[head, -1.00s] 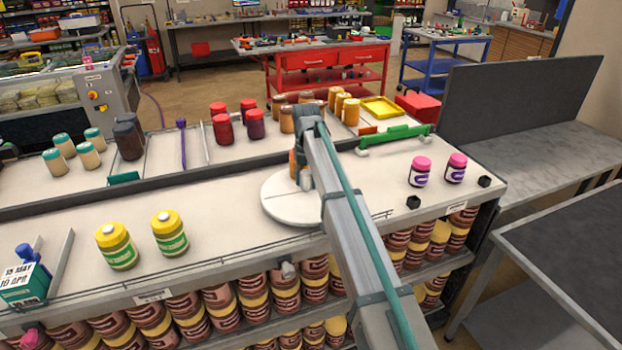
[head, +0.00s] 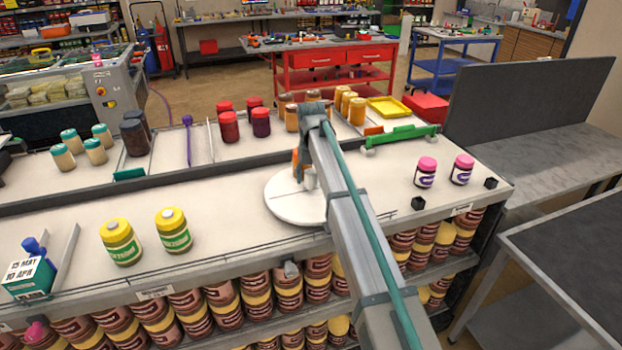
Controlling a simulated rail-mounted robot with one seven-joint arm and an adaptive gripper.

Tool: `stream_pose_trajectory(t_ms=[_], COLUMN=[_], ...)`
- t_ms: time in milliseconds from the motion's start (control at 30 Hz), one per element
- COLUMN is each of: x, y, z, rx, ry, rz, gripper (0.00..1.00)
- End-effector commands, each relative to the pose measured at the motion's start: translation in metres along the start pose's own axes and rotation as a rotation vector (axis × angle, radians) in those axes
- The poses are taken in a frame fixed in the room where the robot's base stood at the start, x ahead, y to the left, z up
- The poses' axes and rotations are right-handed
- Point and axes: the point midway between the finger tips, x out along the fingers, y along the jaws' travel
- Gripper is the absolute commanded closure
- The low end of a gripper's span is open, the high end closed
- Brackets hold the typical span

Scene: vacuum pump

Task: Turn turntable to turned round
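The turntable is a round white disc (head: 290,208) on the white counter, near its front edge in the middle of the head view. A thin line crosses its top. My arm comes from the lower right and covers the disc's right part. My gripper (head: 304,178) is low over the back right part of the disc, mostly hidden behind my arm. Something orange shows beside it at the disc's back. I cannot tell whether the gripper touches the disc or whether its fingers are open or shut.
Two yellow-lidded jars (head: 147,236) stand left of the disc. Two pink-lidded jars (head: 443,171) and black blocks (head: 418,203) stand to the right. A green bar (head: 402,138) and several red and orange jars (head: 229,127) are behind.

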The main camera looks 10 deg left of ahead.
Motion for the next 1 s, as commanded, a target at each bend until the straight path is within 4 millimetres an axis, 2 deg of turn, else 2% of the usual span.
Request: stream_pose_trajectory(t_ms=[267,433,800,1000], x=[0.0,-0.011,-0.078,-0.107], y=[0.0,0.0,0.001,0.001], z=[0.0,0.001,0.001,0.001], rx=[0.0,0.0,0.0,0.0], ry=[0.0,0.0,-0.002,-0.001], rz=[0.0,0.0,0.001,0.001], gripper=[0.34,0.34,0.34,0.34])
